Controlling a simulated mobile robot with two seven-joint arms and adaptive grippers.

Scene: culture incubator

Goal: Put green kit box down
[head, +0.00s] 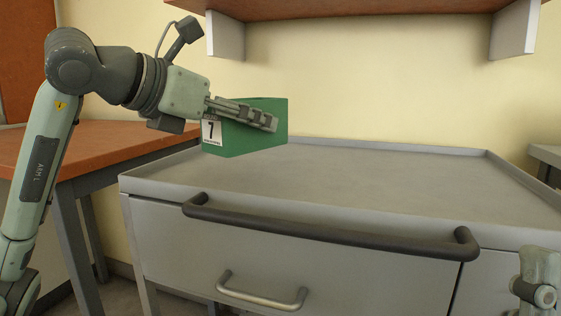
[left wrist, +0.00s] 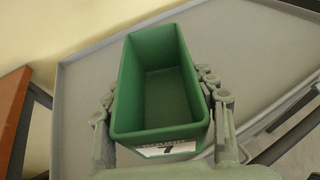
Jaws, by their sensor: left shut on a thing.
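The green kit box (head: 255,138) is an open-topped box with a white label bearing a 7. It is upright over the back left part of the grey cart top (head: 340,180). I cannot tell whether its base touches the surface. My left gripper (head: 268,123) is shut on the box, with its fingers along the sides. In the left wrist view the box (left wrist: 160,85) looks empty, and the gripper's fingers (left wrist: 160,95) flank it on both sides. My right gripper is not in view; only part of my right arm shows at the lower right.
The cart top has a raised rim and is bare to the right of the box. A dark handle bar (head: 330,234) runs along its front. An orange-brown table (head: 100,145) stands at left. A shelf (head: 360,8) hangs above on the wall.

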